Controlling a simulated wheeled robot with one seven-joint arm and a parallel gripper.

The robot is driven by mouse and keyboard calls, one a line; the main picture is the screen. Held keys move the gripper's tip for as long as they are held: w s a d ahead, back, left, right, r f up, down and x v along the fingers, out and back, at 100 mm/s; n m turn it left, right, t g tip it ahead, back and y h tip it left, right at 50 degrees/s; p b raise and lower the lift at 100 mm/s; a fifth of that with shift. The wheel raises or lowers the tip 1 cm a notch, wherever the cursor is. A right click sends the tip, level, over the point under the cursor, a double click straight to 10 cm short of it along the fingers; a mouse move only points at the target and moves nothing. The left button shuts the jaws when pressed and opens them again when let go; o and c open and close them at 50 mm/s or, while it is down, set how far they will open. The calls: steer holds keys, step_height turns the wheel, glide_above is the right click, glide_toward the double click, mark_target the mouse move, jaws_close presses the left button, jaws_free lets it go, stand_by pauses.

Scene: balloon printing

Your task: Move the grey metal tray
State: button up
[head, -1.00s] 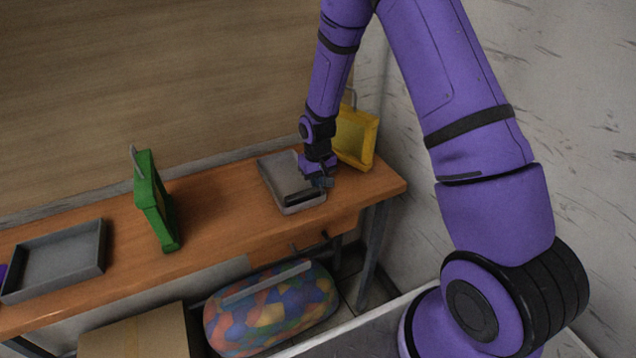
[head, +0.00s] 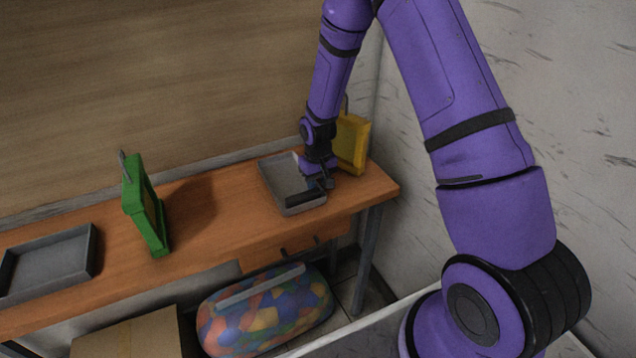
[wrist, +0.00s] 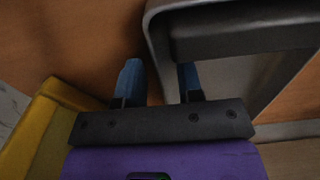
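The grey metal tray (head: 273,183) is a shallow rectangular tray on the right part of the wooden table. My gripper (head: 318,186) is at its right side, fingers pointing down. In the wrist view, my gripper (wrist: 160,80) has one blue finger outside the tray's wall and one inside, with the tray's wall (wrist: 157,42) between them. My gripper hides part of the tray in the head view.
A yellow frame (head: 352,143) stands just right of my gripper; it also shows in the wrist view (wrist: 52,125). A green frame (head: 147,215) stands left of the tray. Another grey tray (head: 50,262) lies far left. A multicoloured balloon bag (head: 265,310) and cardboard box (head: 130,335) are below.

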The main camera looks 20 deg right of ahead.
step_height(320, 180, up, 11)
stand_by(0.7)
steer(key=shift+f, duration=0.15)
steer(key=s+r+t, duration=0.1)
steer(key=s+r, duration=0.3)
steer(key=r, duration=0.3)
steer(key=s+d+r+t, duration=0.1)
steer(key=s+r, duration=0.4)
steer(key=r, duration=0.3)
steer(key=s+r+t, duration=0.1)
steer(key=s+r, duration=0.3)
steer(key=r, duration=0.3)
steer(key=s+r+t, duration=0.1)
steer(key=s+r, duration=0.3)
steer(key=s, duration=0.5)
steer(key=s+r+t, duration=0.1)
steer(key=s+r, duration=0.2)
steer(key=s, duration=0.6)
steer(key=shift+s+d+r+m, duration=0.3)
steer(key=shift+s+d+r, duration=0.05)
steer(key=shift+s+r, duration=0.05)
